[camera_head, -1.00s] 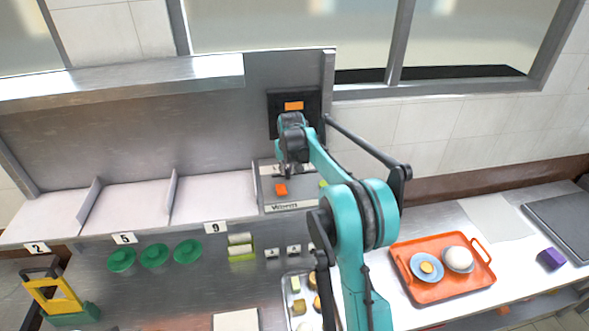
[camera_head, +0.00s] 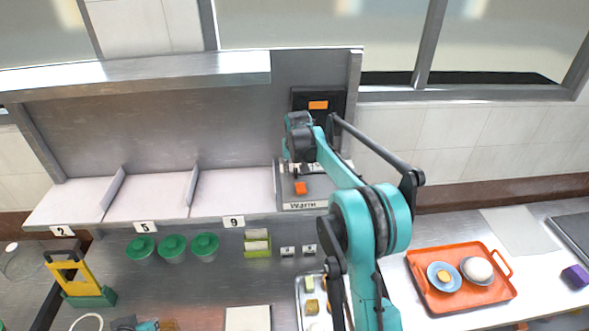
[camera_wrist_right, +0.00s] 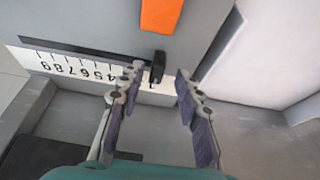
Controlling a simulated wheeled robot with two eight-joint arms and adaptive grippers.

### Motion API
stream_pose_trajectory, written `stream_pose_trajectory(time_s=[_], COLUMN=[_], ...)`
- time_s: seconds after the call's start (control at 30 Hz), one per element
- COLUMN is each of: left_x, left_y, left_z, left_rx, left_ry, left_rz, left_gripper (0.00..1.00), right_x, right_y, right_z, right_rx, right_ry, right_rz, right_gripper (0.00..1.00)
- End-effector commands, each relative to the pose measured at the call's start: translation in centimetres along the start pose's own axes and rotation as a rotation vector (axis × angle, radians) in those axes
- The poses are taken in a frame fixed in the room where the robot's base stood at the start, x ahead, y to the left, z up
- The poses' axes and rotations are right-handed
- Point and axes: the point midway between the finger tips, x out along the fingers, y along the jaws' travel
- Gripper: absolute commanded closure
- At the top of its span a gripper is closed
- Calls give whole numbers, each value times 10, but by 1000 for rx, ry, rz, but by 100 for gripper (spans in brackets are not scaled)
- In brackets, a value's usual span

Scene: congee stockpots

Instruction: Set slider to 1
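The slider's black knob (camera_wrist_right: 157,67) shows in the right wrist view on a white number scale (camera_wrist_right: 75,65) beside a dark slot on a grey panel. The numerals appear upside down, and the low ones are hidden behind a finger, so the exact setting cannot be read. My right gripper (camera_wrist_right: 158,76) is open, its fingertips on either side of the knob; contact cannot be told. In the head view my right gripper (camera_head: 298,163) is over the grey panel marked "Warm" (camera_head: 303,205), and the knob cannot be made out. My left gripper is not in view.
An orange block (camera_head: 300,188) is on the panel. A black box with an orange display (camera_head: 318,105) stands behind it. An orange tray (camera_head: 461,300) with bowls is at right.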

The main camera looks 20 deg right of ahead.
Motion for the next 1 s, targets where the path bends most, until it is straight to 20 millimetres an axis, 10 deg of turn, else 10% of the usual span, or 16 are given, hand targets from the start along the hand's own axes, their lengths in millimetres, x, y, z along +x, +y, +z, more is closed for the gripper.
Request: stream_pose_trajectory(time_s=[0.53, 1.0], left_x=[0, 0], left_y=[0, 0], left_z=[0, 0], left_rx=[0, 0], left_ry=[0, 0], left_rz=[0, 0], left_gripper=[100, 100], right_x=[-101, -117], right_y=[-2, -3], right_z=[0, 0], right_rx=[-2, -1], right_ry=[0, 0], right_rz=[0, 0], right_gripper=[66, 66])
